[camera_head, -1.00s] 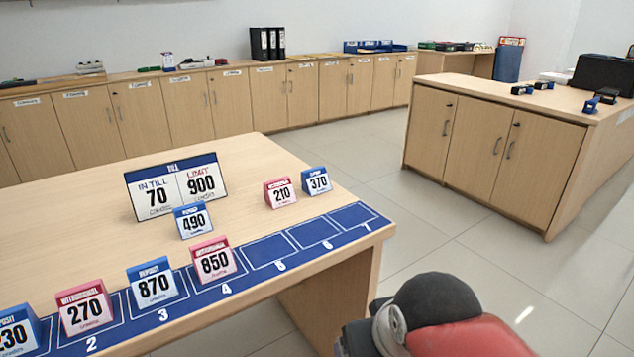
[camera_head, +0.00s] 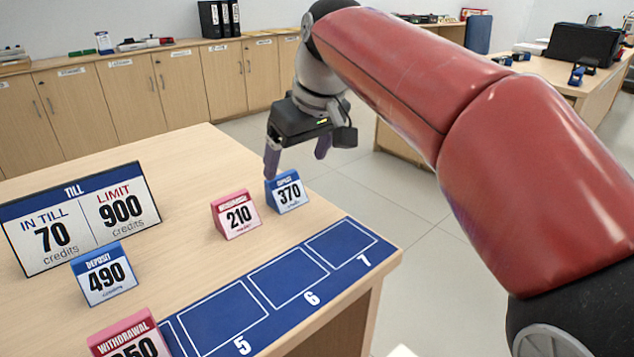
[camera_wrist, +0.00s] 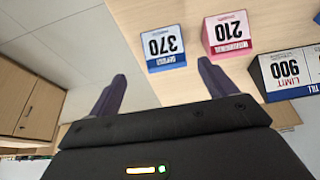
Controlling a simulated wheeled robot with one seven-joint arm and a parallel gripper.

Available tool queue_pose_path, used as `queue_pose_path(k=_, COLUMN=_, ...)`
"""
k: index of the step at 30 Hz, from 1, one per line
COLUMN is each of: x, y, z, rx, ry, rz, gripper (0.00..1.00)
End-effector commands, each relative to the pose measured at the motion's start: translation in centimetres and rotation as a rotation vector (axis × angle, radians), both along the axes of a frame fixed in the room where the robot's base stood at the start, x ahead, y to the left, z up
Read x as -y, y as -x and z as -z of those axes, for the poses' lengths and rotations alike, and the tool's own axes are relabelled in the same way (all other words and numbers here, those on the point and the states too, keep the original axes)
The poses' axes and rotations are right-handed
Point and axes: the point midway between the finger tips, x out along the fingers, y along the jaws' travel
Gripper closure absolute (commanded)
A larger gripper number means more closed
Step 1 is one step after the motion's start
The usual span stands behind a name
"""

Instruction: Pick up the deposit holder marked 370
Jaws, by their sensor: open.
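The blue deposit holder marked 370 (camera_head: 286,191) stands upright on the table near its back right edge. In the wrist view the 370 holder (camera_wrist: 165,48) appears upside down, ahead of the fingers and roughly between their lines. My gripper (camera_head: 297,155) hangs above and behind the holder, apart from it. In the wrist view my gripper (camera_wrist: 162,85) is open, with nothing between its two purple fingers. The pink withdrawal holder marked 210 (camera_head: 235,214) stands close beside the 370 holder, to its left in the head view; it also shows in the wrist view (camera_wrist: 229,35).
The till sign (camera_head: 80,218) and the deposit holder marked 490 (camera_head: 104,273) stand further left. A pink withdrawal holder (camera_head: 128,338) is partly cut off at the bottom. The blue strip (camera_head: 262,292) has empty slots 5, 6 and 7. The floor lies beyond the table edge.

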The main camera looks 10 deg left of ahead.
Motion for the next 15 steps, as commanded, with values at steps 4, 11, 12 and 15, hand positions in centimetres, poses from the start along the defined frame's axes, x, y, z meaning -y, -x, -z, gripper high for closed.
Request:
queue_pose_path(k=4, x=-0.6, y=-0.3, z=1.4, rx=-0.002, ry=0.002, rz=-0.005, gripper=0.16)
queue_pose_path(k=11, x=-1.8, y=-0.9, z=3.9, rx=-0.002, ry=0.002, rz=-0.004, gripper=0.16)
queue_pose_path(k=12, x=-2.2, y=-1.0, z=4.5, rx=-0.002, ry=0.002, rz=-0.004, gripper=0.16)
queue_pose_path(k=15, x=-2.7, y=-1.4, z=5.8, rx=-0.002, ry=0.002, rz=-0.002, gripper=0.16)
